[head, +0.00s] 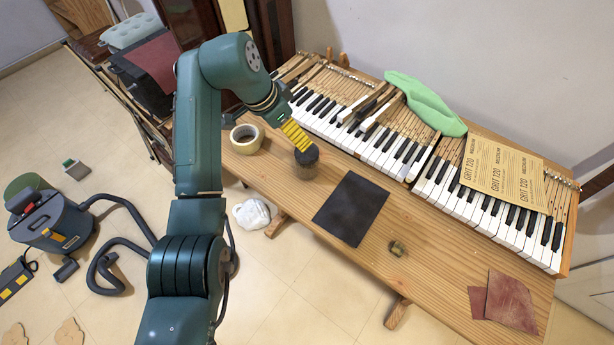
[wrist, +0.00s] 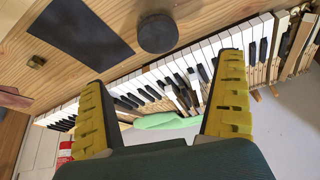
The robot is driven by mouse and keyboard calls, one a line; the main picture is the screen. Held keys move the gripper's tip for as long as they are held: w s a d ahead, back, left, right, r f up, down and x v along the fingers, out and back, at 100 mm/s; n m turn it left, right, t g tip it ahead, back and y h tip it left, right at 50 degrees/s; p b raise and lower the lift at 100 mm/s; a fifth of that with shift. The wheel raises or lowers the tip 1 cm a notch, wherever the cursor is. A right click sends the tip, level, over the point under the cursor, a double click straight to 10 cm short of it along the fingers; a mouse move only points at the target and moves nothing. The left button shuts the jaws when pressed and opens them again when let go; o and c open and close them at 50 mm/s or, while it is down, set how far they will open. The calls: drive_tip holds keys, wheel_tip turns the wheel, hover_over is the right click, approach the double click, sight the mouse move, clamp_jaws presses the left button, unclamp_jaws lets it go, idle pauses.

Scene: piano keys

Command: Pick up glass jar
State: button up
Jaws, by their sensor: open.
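The glass jar (head: 307,168) stands upright on the wooden table, with a dark round lid on top. In the wrist view the jar's dark lid (wrist: 157,34) shows beyond the fingertips, near the top edge, and the glass is hidden beneath it. My gripper (head: 298,138) has yellow ridged fingers and hangs just above and behind the jar in the head view. In the wrist view my gripper (wrist: 163,72) is open and empty, its fingers spread wide over the piano keys. The jar is not between the fingers.
Behind are piano keys (head: 375,150), a green cloth (head: 425,102) and a sandpaper sheet (head: 500,172). A small brass object (head: 398,248) and reddish sandpaper (head: 510,302) lie farther right.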

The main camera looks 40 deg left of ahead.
sight(309, 157)
drive_tip(key=b+x, duration=0.1)
drive_tip(key=x, duration=0.4)
drive_tip(key=b+x, duration=0.2)
drive_tip(key=x, duration=0.4)
drive_tip(key=shift+s+f, duration=0.15)
drive_tip(key=shift+s, duration=0.05)
drive_tip(key=b+x, duration=0.3)
drive_tip(key=x, duration=0.2)
drive_tip(key=shift+d+f, duration=0.1)
drive_tip(key=shift+f, duration=0.1)
